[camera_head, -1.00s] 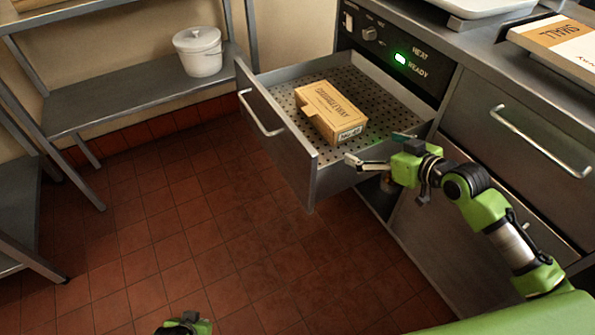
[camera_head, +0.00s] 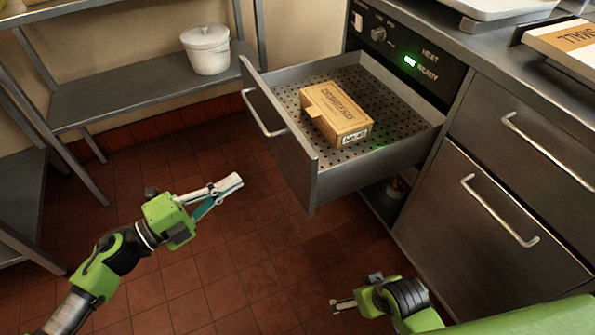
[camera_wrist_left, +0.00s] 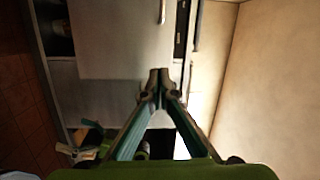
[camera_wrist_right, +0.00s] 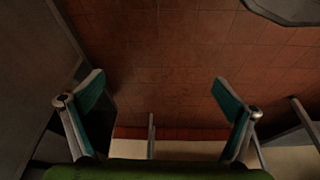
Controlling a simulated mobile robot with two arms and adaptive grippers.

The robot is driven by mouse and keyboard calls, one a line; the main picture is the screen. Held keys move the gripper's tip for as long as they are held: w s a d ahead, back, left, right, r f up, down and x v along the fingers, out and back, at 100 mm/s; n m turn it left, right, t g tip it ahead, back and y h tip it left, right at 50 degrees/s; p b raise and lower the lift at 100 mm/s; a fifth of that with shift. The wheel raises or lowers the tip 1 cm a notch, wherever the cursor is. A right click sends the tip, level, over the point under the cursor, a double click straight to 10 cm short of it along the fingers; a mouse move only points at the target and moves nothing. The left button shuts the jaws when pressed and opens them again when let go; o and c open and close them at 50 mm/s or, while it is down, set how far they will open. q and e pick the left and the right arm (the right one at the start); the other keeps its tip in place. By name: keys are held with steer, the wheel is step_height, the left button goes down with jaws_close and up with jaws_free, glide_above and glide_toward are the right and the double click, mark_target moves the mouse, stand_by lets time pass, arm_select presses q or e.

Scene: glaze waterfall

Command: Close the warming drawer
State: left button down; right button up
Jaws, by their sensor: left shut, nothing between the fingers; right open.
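The warming drawer (camera_head: 262,150) stands pulled out below the control panel, with a perforated floor and a bar handle (camera_head: 264,114) on its front. A cardboard box (camera_head: 336,112) lies inside it. My left gripper (camera_head: 238,183) is shut and empty, in front of and to the left of the drawer front, apart from it. In the left wrist view its closed fingertips (camera_wrist_left: 158,82) point toward metal fronts. My right gripper (camera_head: 338,304) is low at the bottom of the head view, below the drawer and clear of it. The right wrist view shows its fingers (camera_wrist_right: 163,95) spread wide with nothing between them.
A control panel (camera_head: 400,58) with a knob and a green light sits above the drawer. Closed drawer fronts (camera_head: 490,200) with handles are at right. A shelf (camera_head: 130,96) with a white lidded pot (camera_head: 207,50) stands at left. The tiled floor (camera_head: 190,270) is open.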

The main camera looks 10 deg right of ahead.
arm_select(q)
steer(key=s+m+g, duration=0.3)
steer(key=h, duration=0.1)
glide_toward(308, 169)
steer(key=shift+m+g, duration=0.4)
steer(key=x, duration=0.7)
steer(key=shift+w+r, duration=0.15)
steer(key=shift+w, duration=0.05)
arm_select(e)
steer(key=s, duration=0.1)
steer(key=s+f+g, duration=0.1)
steer(key=s, duration=0.1)
steer(key=shift+s+a, duration=0.15)
steer(key=shift+s, duration=0.05)
steer(key=shift+w+r, duration=0.1)
